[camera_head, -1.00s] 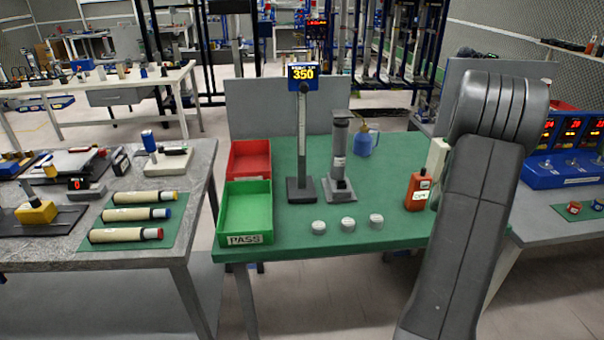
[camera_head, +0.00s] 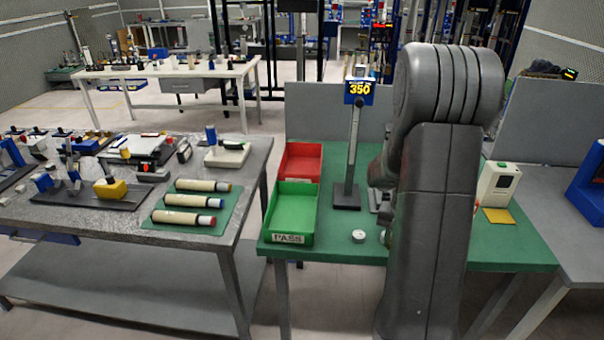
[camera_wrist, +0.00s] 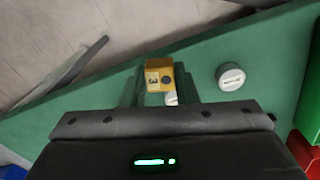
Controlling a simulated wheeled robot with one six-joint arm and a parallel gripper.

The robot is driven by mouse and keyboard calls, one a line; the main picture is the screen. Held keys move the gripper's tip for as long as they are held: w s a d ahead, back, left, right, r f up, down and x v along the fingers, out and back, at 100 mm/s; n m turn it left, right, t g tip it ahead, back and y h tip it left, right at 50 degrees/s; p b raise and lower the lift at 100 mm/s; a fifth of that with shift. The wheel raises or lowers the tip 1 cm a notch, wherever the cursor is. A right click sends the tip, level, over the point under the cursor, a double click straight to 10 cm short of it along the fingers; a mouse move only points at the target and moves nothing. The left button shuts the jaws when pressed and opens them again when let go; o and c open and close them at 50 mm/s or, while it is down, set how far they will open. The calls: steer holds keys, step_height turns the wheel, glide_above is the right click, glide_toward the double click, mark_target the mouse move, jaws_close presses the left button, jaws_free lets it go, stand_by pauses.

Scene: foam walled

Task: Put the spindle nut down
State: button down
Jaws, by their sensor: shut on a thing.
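In the wrist view, a yellow block (camera_wrist: 159,70) with a "3" on its face and a dark round hole sits between the fingers of my gripper (camera_wrist: 158,88). I take it to be the spindle nut. The gripper is shut on it, over the green bench top (camera_wrist: 100,101). A small white cap (camera_wrist: 171,99) shows just below the block; I cannot tell whether they touch. In the head view, my arm hides the gripper and the block.
A white round weight (camera_wrist: 231,77) lies right of the block; a weight also shows in the head view (camera_head: 358,236). A green PASS tray (camera_head: 292,238) and red tray (camera_head: 301,148) stand left on the bench. A gauge stand (camera_head: 347,197) is behind. Bench front-right is clear.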

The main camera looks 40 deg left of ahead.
steer(key=s+a+r+n, duration=0.1)
steer(key=s+a+r, duration=0.1)
steer(key=a, duration=0.5)
steer(key=s+a+r+n, duration=0.1)
steer(key=s+a+r, duration=0.1)
steer(key=a, duration=0.5)
steer(key=s+a+r+n, duration=0.1)
steer(key=s+a+r, duration=0.1)
steer(key=a, duration=0.6)
steer(key=shift+s, duration=0.3)
steer(key=shift+r, duration=0.1)
